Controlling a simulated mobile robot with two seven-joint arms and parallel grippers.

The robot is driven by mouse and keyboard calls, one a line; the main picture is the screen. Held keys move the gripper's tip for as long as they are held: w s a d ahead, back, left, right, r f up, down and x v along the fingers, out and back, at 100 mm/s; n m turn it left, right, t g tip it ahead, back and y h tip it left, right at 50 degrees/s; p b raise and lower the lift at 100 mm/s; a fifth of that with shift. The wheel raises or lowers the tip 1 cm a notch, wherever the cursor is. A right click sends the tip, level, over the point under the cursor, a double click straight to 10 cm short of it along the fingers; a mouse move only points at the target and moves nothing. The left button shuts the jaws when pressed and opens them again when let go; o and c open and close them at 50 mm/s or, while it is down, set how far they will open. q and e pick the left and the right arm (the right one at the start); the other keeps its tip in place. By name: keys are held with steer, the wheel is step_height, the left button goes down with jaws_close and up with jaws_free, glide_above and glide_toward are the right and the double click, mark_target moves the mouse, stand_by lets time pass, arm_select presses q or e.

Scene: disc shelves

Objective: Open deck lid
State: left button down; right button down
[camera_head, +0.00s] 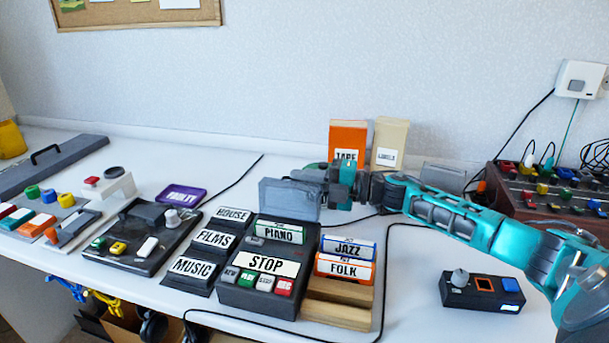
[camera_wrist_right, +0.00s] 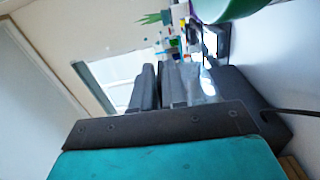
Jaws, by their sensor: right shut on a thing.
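The dark deck (camera_head: 238,293) stands on the white table in the head view, with a STOP label and a row of small keys at its front. Its smoky see-through lid (camera_head: 284,200) stands raised, close to upright, at the deck's back. A cassette marked PIANO (camera_head: 279,232) shows in the deck below the lid. My right gripper (camera_head: 325,187) is shut on the lid at its right side; its fingers (camera_wrist_right: 162,86) also show in the right wrist view. The exact contact is partly hidden by the gripper. My left gripper is not in view.
JAZZ (camera_head: 348,249) and FOLK (camera_head: 343,270) cassettes lie on a wooden rack right of the deck. HOUSE, FILMS and MUSIC (camera_head: 192,267) holders stand left. Orange TAPE (camera_head: 347,138) and cream LABELS (camera_head: 389,142) boxes stand behind my right arm. A black control box (camera_head: 482,292) sits right.

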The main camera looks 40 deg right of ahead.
steer(key=shift+s+a, duration=0.15)
steer(key=c, duration=1.2)
jaws_free()
steer(key=shift+r, duration=0.15)
steer(key=shift+c, duration=0.2)
steer(key=p+v, duration=0.2)
steer(key=v, duration=1.1)
